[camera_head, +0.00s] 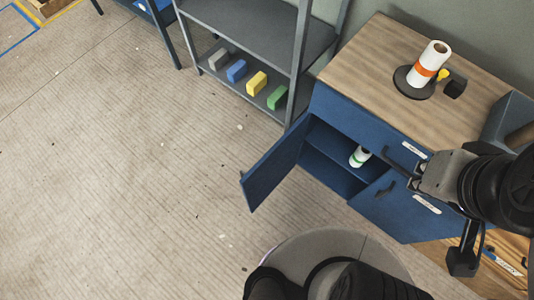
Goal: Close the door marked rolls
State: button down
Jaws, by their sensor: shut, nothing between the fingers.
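A blue cabinet (340,118) with a wooden top stands at the right. Its left door (270,172) hangs wide open, swung out toward the floor at the left. Inside the open compartment, a white roll with a green band (360,156) is visible. The right door (398,213) looks shut and has a dark handle and a white label too small to read. No label shows on the open door's visible face. My gripper (386,156) is shut and empty, in front of the cabinet's upper front, apart from the open door and to its right.
A white roll with an orange band (429,63) stands on a dark round base on the cabinet top. A grey shelf (235,75) with several coloured blocks stands left of the cabinet. The floor (130,170) left of the open door is clear.

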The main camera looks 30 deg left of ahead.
aim_at(256, 185)
jog(key=k+j+z, duration=0.2)
jog(key=j, duration=0.3)
jog(key=k+j+z, duration=0.2)
jog(key=j, duration=0.35)
jog(key=k+j+z, duration=0.2)
jog(key=j, duration=0.25)
jog(key=k+j+z, duration=0.2)
jog(key=k+j, duration=0.15)
jog(key=k+j+z, duration=0.1)
jog(key=j, duration=0.9)
jog(key=k+j+z, duration=0.1)
jog(key=k, duration=0.05)
